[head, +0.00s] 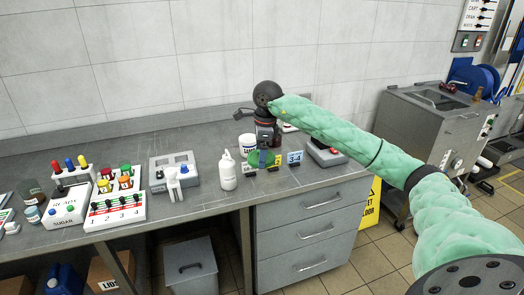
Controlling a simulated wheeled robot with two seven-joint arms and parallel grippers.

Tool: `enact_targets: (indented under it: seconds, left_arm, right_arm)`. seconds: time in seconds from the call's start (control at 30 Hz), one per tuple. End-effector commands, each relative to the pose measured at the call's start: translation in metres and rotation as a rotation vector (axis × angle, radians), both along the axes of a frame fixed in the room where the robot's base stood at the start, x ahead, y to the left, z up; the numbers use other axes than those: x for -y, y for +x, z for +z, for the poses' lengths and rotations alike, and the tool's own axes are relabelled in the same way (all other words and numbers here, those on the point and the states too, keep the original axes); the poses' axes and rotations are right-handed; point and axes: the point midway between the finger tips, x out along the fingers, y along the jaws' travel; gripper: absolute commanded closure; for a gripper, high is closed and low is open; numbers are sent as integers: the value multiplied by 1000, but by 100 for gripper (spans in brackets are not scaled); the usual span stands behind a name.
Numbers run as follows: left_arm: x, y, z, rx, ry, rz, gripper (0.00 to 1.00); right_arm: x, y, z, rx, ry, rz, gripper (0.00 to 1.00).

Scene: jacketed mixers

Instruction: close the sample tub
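A small white tub (247,142) with dark, partly readable lettering stands near the front right of the bench; I take it for the sample tub. Whether a lid is on it is too small to tell. My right gripper (265,140) is black and hangs from the green-sleeved arm coming in from the right. It points down just right of the tub, close to it in the picture; I cannot tell if they touch. Its fingers are too small and partly hidden to show whether they are open. My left gripper is out of view.
A white squeeze bottle (228,170) stands left. A grey box with a red button (326,152) stands right.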

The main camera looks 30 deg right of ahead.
Motion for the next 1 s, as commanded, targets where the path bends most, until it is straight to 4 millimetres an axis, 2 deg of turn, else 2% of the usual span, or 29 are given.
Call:
enact_targets:
  seconds: [0.37, 0.67, 0.87, 1.0]
  left_arm:
    - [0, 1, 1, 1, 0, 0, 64]
    - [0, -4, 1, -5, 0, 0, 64]
    - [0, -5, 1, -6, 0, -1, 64]
    - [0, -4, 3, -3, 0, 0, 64]
  right_arm:
    - [-22, -5, -21, -4, -4, 661, 39]
    - [-59, -17, -56, -8, 0, 1211, 39]
    - [-103, -35, -95, -12, 7, 1604, 39]
    - [-153, -60, -135, -15, 15, 1875, 39]
